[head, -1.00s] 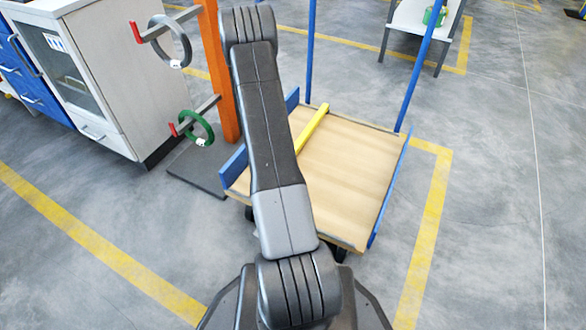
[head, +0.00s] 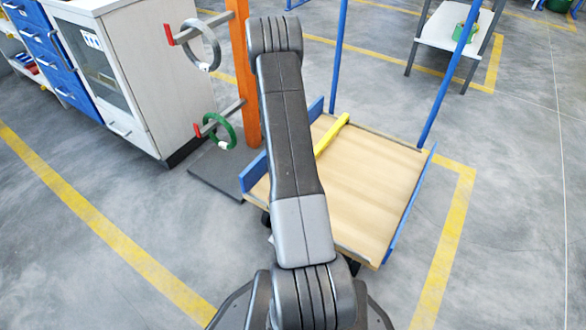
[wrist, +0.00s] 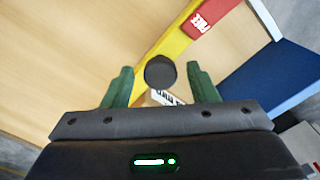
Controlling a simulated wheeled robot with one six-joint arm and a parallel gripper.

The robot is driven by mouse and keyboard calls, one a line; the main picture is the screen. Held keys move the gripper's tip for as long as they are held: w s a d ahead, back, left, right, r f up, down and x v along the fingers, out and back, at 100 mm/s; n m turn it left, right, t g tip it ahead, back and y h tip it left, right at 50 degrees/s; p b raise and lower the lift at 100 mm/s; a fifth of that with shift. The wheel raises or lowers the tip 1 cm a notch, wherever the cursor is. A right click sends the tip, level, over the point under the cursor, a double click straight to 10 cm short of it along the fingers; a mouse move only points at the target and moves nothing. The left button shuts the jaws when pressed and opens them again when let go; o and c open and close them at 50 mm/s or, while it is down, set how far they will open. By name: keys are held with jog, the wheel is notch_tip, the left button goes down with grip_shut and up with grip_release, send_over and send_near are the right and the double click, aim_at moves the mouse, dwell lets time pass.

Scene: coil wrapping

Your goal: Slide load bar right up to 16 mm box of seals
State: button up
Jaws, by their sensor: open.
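The load bar is a yellow bar (head: 332,135) lying across the wooden deck of a cart; my arm hides part of it in the head view. In the wrist view the yellow bar (wrist: 180,38) carries a red tag (wrist: 212,18) with white lettering. A dark round knob (wrist: 160,73) shows between the green fingers of my gripper (wrist: 159,67). The fingers are apart, with gaps on both sides of the knob. A white lettered surface (wrist: 163,98) shows just below the knob, mostly hidden; I cannot tell whether it is the box of seals. My gripper is hidden in the head view.
The cart deck (head: 370,190) has blue side rails and blue posts. An orange post (head: 245,80) with a grey ring (head: 215,45) and a green ring (head: 228,130) stands left of it, near a cabinet (head: 160,80).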

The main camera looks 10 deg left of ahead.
notch_tip(320, 180, up, 14)
jog(key=p, duration=0.4)
jog(key=shift+f, duration=0.25)
notch_tip(320, 180, down, 14)
jog(key=b, duration=0.4)
jog(key=shift+s+d+r, duration=0.2)
jog(key=shift+d, duration=0.25)
jog(key=shift+a, duration=0.1)
